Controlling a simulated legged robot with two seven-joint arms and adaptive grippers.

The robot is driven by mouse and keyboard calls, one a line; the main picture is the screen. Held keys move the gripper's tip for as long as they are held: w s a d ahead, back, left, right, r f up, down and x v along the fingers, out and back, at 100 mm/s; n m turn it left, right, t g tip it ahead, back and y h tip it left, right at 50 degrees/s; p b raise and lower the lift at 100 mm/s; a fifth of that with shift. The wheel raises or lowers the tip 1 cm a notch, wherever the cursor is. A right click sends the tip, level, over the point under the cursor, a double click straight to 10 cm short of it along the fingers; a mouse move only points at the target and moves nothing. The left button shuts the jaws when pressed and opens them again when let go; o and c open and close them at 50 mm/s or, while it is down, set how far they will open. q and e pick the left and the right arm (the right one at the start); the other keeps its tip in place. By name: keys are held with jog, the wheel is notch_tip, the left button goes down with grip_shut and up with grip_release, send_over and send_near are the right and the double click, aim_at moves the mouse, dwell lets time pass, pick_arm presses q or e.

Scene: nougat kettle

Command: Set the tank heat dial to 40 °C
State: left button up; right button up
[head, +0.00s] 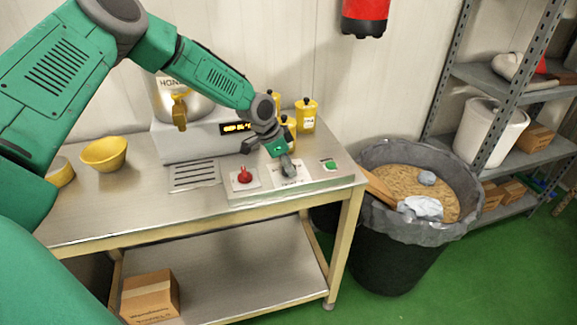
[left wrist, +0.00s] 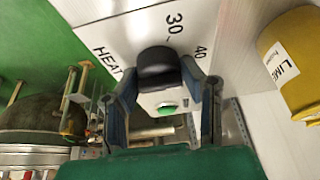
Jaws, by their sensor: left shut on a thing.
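The tank heat dial is a dark round knob (left wrist: 157,68) on a white plate marked HEAT, 30 and 40 in the left wrist view. My left gripper (left wrist: 165,88) is shut on the knob, one finger on each side of it. In the head view my left gripper (head: 286,165) comes down onto the control panel (head: 258,191) and largely hides the dial. The knob's pointer is not clear, so I cannot tell its setting. The honey tank (head: 190,103) with a yellow tap stands behind on the bench. My right gripper is not in view.
A red knob (head: 244,176) and a green button (head: 329,164) flank the dial. Yellow jars (head: 306,115) stand behind the gripper. A yellow bowl (head: 104,153) sits at left on the steel bench. A black bin (head: 391,250) stands at right.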

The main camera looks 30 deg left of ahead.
pick_arm(q)
jog(key=shift+s+f, duration=0.1)
jog(key=shift+f, duration=0.05)
jog(key=o, duration=1.1)
jog(key=shift+o, duration=0.2)
jog(key=shift+w+a, duration=0.1)
jog(key=shift+w, duration=0.15)
jog(key=shift+s+a+r, duration=0.1)
jog(key=shift+s+r, duration=0.1)
jog(key=shift+r, duration=0.25)
jog(key=v, duration=1)
jog(key=shift+a+r, duration=0.2)
jog(key=shift+r, duration=0.1)
jog(key=shift+w, duration=0.1)
